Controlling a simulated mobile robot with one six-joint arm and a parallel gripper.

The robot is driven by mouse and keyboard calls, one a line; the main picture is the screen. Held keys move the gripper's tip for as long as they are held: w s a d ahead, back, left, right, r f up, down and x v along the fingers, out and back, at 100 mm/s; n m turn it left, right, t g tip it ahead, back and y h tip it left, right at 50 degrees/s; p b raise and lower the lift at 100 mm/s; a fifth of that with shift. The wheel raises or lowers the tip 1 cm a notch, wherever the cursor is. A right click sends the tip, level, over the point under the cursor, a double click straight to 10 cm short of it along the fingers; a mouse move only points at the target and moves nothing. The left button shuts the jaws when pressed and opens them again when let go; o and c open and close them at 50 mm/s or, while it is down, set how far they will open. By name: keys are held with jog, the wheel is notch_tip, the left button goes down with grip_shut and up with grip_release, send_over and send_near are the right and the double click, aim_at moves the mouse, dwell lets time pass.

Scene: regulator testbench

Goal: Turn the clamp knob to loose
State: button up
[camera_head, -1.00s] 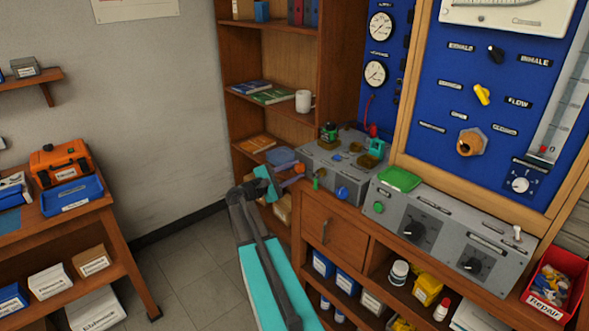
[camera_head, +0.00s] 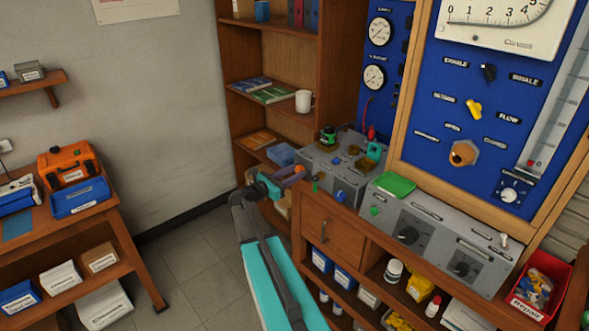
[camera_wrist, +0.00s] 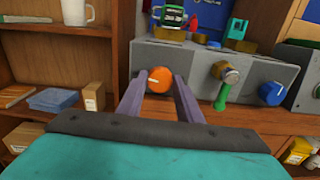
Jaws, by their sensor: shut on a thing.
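An orange knob (camera_wrist: 168,81) with a pale mark on its face is on the front left of a grey bench unit (camera_wrist: 143,58). I take it to be the clamp knob; no label on it can be read. My gripper (camera_wrist: 158,78) has its two purple fingers on either side of the knob and is shut on it. In the head view the gripper (camera_head: 292,174) reaches the knob (camera_head: 299,169) from the left, and the fingers partly hide it.
A green-handled valve (camera_wrist: 225,85) and a blue knob (camera_wrist: 272,93) are right of the orange knob on the same front. A bottle (camera_wrist: 174,14) stands on top. Left is a shelf with a white mug (camera_wrist: 75,11). The floor (camera_head: 200,255) in front is clear.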

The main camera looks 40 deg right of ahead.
jog(key=shift+n+p, duration=0.75)
jog(key=shift+n, duration=0.45)
jog(key=shift+f, duration=0.1)
jog(key=o, duration=1)
jog(key=shift+o, duration=0.2)
jog(key=shift+a, duration=0.1)
jog(key=a+b, duration=0.3)
jog(key=a, duration=1)
jog(key=shift+w+a+b, duration=0.3)
jog(key=shift+w, duration=0.15)
